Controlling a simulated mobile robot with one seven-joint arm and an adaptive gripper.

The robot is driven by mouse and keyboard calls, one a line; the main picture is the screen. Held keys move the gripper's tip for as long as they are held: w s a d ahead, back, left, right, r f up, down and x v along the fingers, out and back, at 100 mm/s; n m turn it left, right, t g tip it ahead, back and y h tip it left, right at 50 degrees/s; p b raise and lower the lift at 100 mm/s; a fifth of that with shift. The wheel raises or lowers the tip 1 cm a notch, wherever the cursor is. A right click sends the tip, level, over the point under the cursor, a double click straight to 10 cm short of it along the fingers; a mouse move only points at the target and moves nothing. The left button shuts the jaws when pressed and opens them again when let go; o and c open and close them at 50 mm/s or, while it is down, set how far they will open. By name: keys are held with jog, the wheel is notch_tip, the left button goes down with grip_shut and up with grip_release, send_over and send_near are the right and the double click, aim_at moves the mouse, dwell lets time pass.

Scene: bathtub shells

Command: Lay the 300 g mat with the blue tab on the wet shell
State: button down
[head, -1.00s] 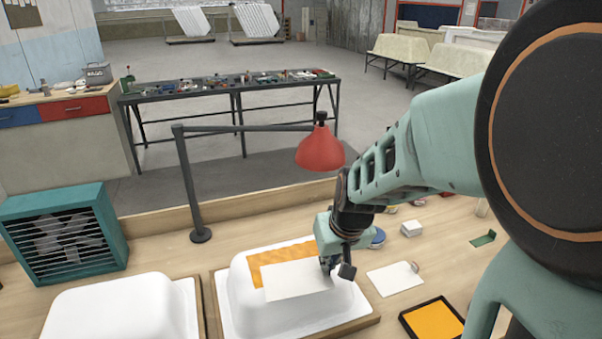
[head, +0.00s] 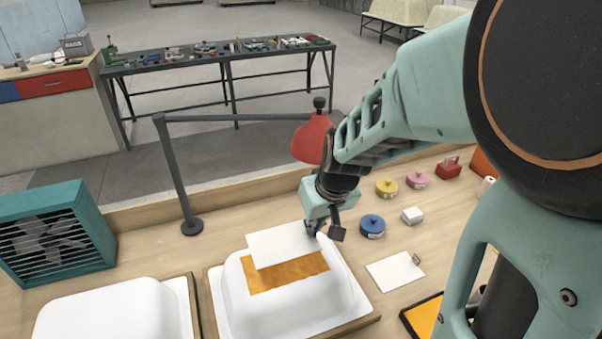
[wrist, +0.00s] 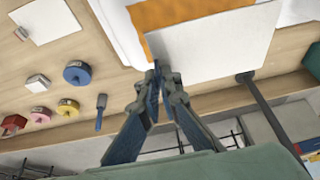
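My gripper (head: 324,232) is shut on the right edge of a white rectangular mat (head: 283,244). In the wrist view my fingertips (wrist: 158,72) pinch the edge of the mat (wrist: 215,45); I cannot clearly tell a blue tab from the dark bluish fingers. The mat is over the back part of the right-hand white shell (head: 290,312). An amber patch (head: 290,275), apparently the wet area, shows on the shell top in front of the mat. I cannot tell whether the mat touches the shell. Another white mat (head: 392,274) lies on the bench to the right.
A second white shell (head: 110,315) without a patch stands at left. A teal fan box (head: 45,235), a dark post (head: 178,175) and a red lamp (head: 312,138) stand behind. Blue (head: 372,225), yellow and pink tins and an amber tray (head: 425,315) are at right.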

jog(key=shift+f, duration=0.15)
notch_tip(320, 180, down, 7)
jog(key=b, duration=0.7)
jog(key=shift+f, duration=0.1)
jog(key=shift+f+b, duration=0.2)
jog(key=shift+b, duration=0.3)
dwell(0.3)
jog(key=c, duration=1.6)
grip_release()
jog(key=shift+r, duration=0.1)
jog(key=shift+r+p, duration=2.6)
jog(key=shift+r, duration=0.9)
